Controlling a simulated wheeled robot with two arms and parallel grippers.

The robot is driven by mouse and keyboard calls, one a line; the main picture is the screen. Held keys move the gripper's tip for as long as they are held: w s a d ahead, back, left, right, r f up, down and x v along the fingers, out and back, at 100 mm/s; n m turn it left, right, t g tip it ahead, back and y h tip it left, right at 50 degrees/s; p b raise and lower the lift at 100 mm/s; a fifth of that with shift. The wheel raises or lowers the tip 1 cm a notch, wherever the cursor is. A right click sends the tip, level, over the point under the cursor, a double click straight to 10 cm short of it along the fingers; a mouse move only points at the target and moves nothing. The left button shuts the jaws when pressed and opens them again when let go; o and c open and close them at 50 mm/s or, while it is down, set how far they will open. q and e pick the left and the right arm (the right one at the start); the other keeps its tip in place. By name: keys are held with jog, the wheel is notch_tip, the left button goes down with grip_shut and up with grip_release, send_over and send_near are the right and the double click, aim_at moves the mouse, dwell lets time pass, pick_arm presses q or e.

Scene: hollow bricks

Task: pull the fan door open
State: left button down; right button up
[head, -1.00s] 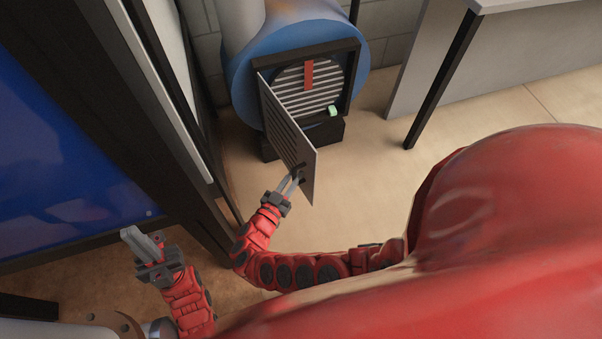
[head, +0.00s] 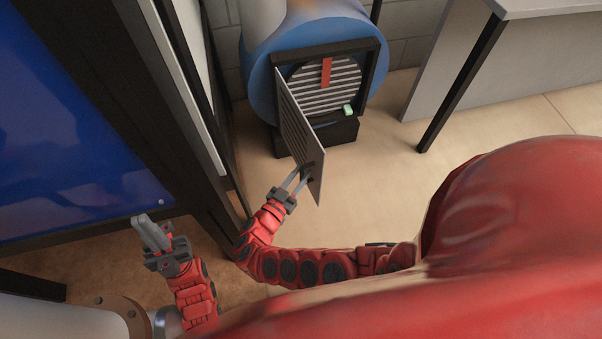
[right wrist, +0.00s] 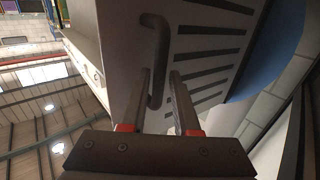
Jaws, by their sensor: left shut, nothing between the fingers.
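The fan door (head: 300,135) is a thin grey slatted panel hinged at the left of the dark square frame on the blue fan housing (head: 262,80). It stands swung well out from the frame, towards me. My right gripper (head: 299,176) is at the door's near lower edge. In the right wrist view its fingers (right wrist: 160,85) are apart, with the dark bar handle (right wrist: 158,50) between them; whether they touch it is unclear. The door face (right wrist: 200,60) fills that view's middle. My left gripper (head: 148,232) is shut and empty at the lower left.
Behind the door, the opening shows a slatted grille (head: 325,88) with a red strip (head: 326,72) and a small green item (head: 347,110). A blue panel (head: 70,110) in a dark frame stands at left. A grey table (head: 540,60) is at right. Floor between is clear.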

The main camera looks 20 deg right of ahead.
jog(key=b+v, duration=0.1)
jog(key=v, duration=0.6)
jog(key=shift+a, duration=0.2)
jog(key=shift+s+d, duration=0.1)
jog(key=shift+s, duration=0.05)
